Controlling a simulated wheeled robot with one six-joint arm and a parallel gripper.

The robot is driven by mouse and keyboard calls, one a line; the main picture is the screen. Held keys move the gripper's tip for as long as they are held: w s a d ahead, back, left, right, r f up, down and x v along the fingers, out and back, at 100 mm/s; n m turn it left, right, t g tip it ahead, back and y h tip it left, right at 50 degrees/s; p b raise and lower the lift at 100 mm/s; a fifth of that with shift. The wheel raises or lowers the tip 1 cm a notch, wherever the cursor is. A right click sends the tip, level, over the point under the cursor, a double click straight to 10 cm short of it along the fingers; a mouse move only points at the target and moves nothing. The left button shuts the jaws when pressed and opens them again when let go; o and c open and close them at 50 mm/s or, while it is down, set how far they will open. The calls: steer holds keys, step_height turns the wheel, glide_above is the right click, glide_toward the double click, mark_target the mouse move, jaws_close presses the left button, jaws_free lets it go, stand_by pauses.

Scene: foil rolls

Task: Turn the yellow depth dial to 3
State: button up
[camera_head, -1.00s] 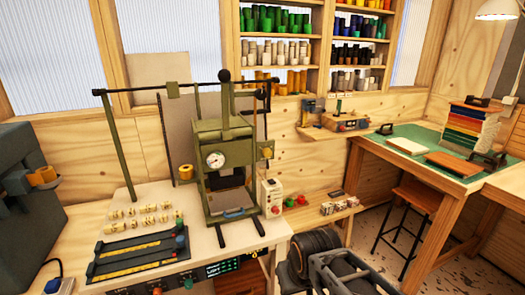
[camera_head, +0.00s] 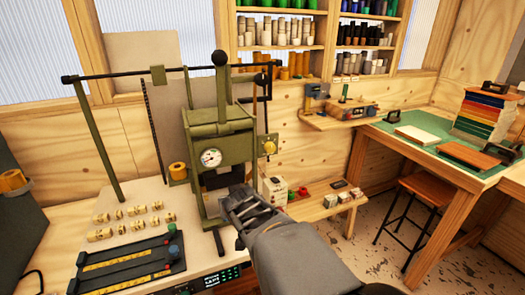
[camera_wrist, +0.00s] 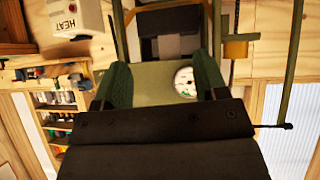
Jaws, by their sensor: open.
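The yellow depth dial (camera_head: 269,147) is a small round knob on a plate at the right side of the olive-green press head (camera_head: 222,142). Its number marks are too small to read. My gripper (camera_head: 238,205) is open and empty in front of the press, below and a little left of the dial. A gap separates it from the dial. The wrist view is upside down and shows the press front and the white gauge (camera_wrist: 185,82) beyond my gripper. I cannot make out the dial in that view.
A white heat box (camera_head: 274,190) stands right of the press. Type blocks (camera_head: 127,213) and a dark tray (camera_head: 125,262) lie on the bench at left. A low wooden shelf (camera_head: 325,205) is at right.

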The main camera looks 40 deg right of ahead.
steer(key=s+d+r+m+t+h, duration=0.1)
steer(key=d+r+m+t+h, duration=0.2)
steer(key=d, duration=0.9)
steer(key=t, duration=0.4)
glide_toward(271, 149)
steer(key=shift+n, duration=0.4)
steer(key=p+x, duration=0.1)
steer(key=x, duration=0.8)
steer(key=shift+w+d, duration=0.1)
steer(key=shift+w, duration=0.1)
steer(key=shift+c, duration=0.5)
steer(key=c, duration=0.8)
